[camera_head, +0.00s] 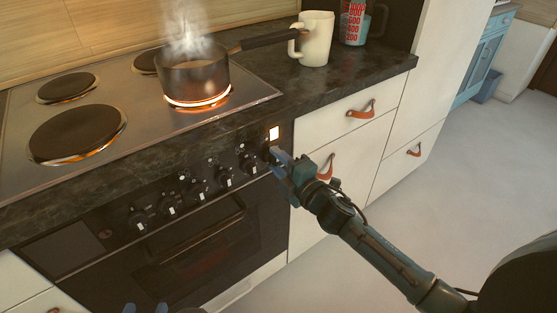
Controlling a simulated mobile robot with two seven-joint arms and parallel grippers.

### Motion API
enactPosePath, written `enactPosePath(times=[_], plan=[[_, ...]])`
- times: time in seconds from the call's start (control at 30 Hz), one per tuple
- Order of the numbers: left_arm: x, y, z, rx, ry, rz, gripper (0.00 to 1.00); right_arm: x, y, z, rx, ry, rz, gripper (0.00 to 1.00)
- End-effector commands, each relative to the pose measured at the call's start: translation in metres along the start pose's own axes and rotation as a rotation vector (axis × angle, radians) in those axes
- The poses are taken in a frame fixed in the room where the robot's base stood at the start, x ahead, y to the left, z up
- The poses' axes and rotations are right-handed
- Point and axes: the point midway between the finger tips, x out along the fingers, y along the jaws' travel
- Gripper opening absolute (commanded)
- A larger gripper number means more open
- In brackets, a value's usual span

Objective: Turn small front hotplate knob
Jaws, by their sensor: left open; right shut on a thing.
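A row of several dark knobs with light marks runs along the black oven panel, including a left-end knob (138,219) and a knob near the right end (248,164). My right gripper (277,161) is at the right end of this row, shut on the rightmost knob (269,153), which its fingers partly hide. I cannot tell from labels which knob serves which hotplate. The fingertips of my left gripper (145,308) show at the bottom edge, apart and empty, below the oven door and away from the knobs.
A steaming saucepan (195,79) stands on a glowing front hotplate, its handle pointing right. A large front-left hotplate (76,133) is bare with a glowing rim. A white mug (314,40) stands on the counter. Floor is clear at right.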

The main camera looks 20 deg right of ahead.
Motion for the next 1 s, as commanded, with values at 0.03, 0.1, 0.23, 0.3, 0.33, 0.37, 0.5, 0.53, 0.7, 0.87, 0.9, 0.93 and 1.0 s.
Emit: enactPosePath(times=[0.03,0.1,0.23,0.3,0.33,0.37,0.5,0.53,0.7,0.87,0.9,0.93,1.0], plan=[[0.0012,0.0008,-0.0009,0.0,0.0,0.003,0.43,-0.0001,-0.0001,-0.0002,-0.025,0.0,-0.001,0.12],[0.0028,0.0018,-0.0035,0.0,0.007,0.006,0.43,-0.0001,-0.0003,-0.0002,-0.051,0.001,-0.001,0.12],[0.0044,0.0032,-0.0064,0.0,0.014,0.01,0.43,-0.0001,-0.0004,-0.0002,-0.09,0.001,-0.001,0.12],[0.0043,0.0034,-0.0063,0.001,0.013,0.012,0.43,-0.0001,-0.0005,-0.0002,-0.101,0.001,-0.001,0.12],[0.0042,0.0034,-0.0062,0.002,0.013,0.012,0.43,-0.0001,-0.0005,-0.0002,-0.105,0.001,-0.001,0.12],[0.0042,0.0034,-0.0062,0.002,0.013,0.012,0.43,-0.0001,-0.0006,-0.0002,-0.108,0.001,-0.001,0.12],[0.004,0.0034,-0.006,0.004,0.012,0.013,0.43,-0.0001,-0.0006,-0.0002,-0.116,0.001,-0.001,0.12],[0.004,0.0033,-0.0059,0.004,0.012,0.013,0.43,-0.0001,-0.0007,-0.0002,-0.116,0.001,-0.001,0.12],[0.0036,0.0031,-0.0054,0.005,0.011,0.013,0.43,-0.0001,-0.0007,-0.0001,-0.117,0.001,-0.001,0.12],[0.0032,0.0026,-0.005,0.005,0.01,0.011,0.43,-0.0002,-0.0007,0.0,-0.116,0.001,-0.001,0.4],[0.0032,0.0024,-0.0049,0.005,0.009,0.011,0.43,-0.0002,-0.0007,-0.0001,-0.116,0.001,-0.001,0.43],[0.0032,0.0023,-0.0049,0.006,0.009,0.011,0.43,-0.0002,-0.0007,0.0,-0.116,0.0,-0.001,0.46],[0.0031,0.0021,-0.0049,0.006,0.009,0.01,0.43,-0.0001,-0.0006,0.0,-0.115,0.0,-0.001,0.52]])
